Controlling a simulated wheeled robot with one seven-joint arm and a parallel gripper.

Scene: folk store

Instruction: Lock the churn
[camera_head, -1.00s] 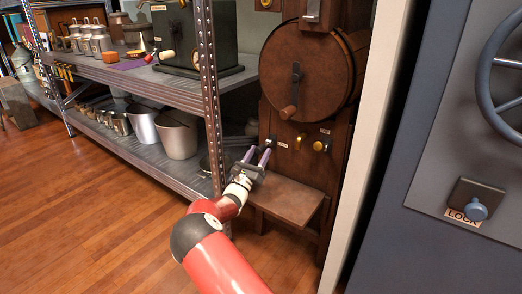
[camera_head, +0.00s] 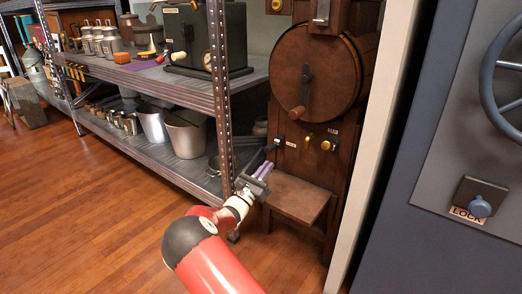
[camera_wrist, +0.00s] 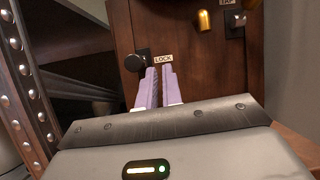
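The churn is a round dark wooden drum (camera_head: 340,80) with a crank handle, mounted on a wooden stand in the head view. Below the drum, a black lock knob (camera_head: 279,141) sits at the left of the panel, beside a small label. In the wrist view the black knob (camera_wrist: 133,63) has a label reading LOCK (camera_wrist: 163,58) to its right. My gripper (camera_head: 266,168) is just in front of and below the knob in the head view. In the wrist view its purple fingers (camera_wrist: 160,86) are together and hold nothing visible. The left fingertip appears close to the knob; contact cannot be told.
A brass knob (camera_head: 327,145) and a brass lever (camera_head: 309,139) are on the same panel. A wooden ledge (camera_head: 298,199) juts out below. A metal shelf post (camera_head: 223,110) stands close at left. A grey door with its own LOCK knob (camera_head: 481,208) is at right.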

